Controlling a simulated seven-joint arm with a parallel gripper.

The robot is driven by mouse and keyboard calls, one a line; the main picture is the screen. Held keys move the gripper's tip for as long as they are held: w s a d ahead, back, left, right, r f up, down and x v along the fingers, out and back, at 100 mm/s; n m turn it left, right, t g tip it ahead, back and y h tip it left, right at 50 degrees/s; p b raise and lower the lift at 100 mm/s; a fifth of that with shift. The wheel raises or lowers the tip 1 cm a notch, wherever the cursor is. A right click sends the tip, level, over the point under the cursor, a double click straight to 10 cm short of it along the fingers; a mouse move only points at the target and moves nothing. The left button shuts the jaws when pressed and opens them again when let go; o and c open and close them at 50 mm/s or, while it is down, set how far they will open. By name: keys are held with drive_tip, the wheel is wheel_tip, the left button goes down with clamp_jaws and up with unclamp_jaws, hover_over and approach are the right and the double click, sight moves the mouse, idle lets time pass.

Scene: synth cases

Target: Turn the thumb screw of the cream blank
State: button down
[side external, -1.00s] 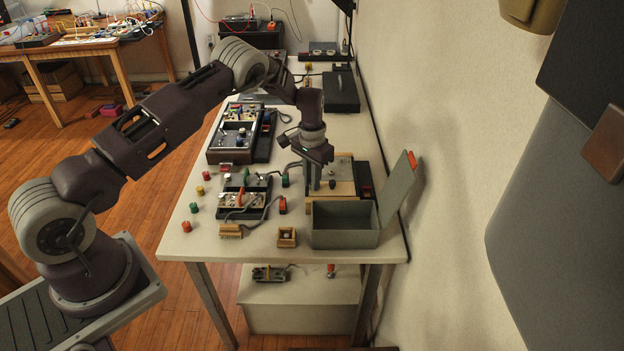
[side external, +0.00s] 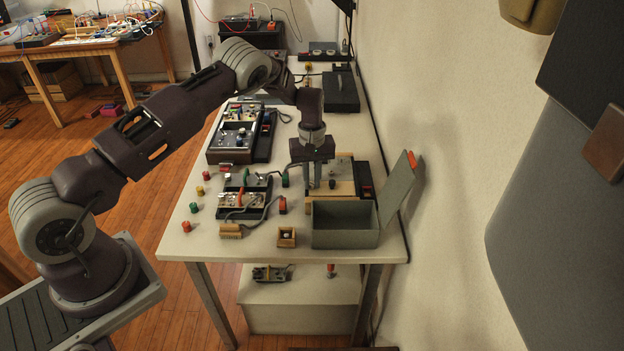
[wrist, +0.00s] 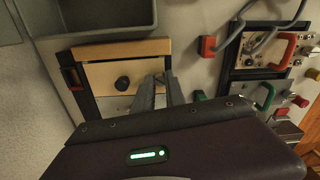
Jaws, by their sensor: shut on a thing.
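The cream blank (side external: 344,172) is a pale panel in a dark case behind the grey box. My gripper (side external: 314,184) points down at the panel's left side. In the wrist view my gripper (wrist: 161,82) is at the panel's right edge, its fingers close together and apart from the dark knob. The fingers are shut on the thumb screw, which they hide.
An open grey box (side external: 345,226) with a raised lid (side external: 398,190) stands in front. A small case with a red handle (side external: 241,199) and cables lies to the left. Loose coloured caps (side external: 186,226) and a small wooden box (side external: 287,237) sit nearby.

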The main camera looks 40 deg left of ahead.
sight(312, 184)
drive_tip(key=n, duration=0.7)
idle(0.6)
drive_tip(key=c, duration=1.3)
unclamp_jaws()
drive_tip(key=shift+c, duration=0.2)
drive_tip(key=shift+r, duration=0.15)
wheel_tip(312, 184, up, 7)
drive_tip(key=shift+f, duration=0.1)
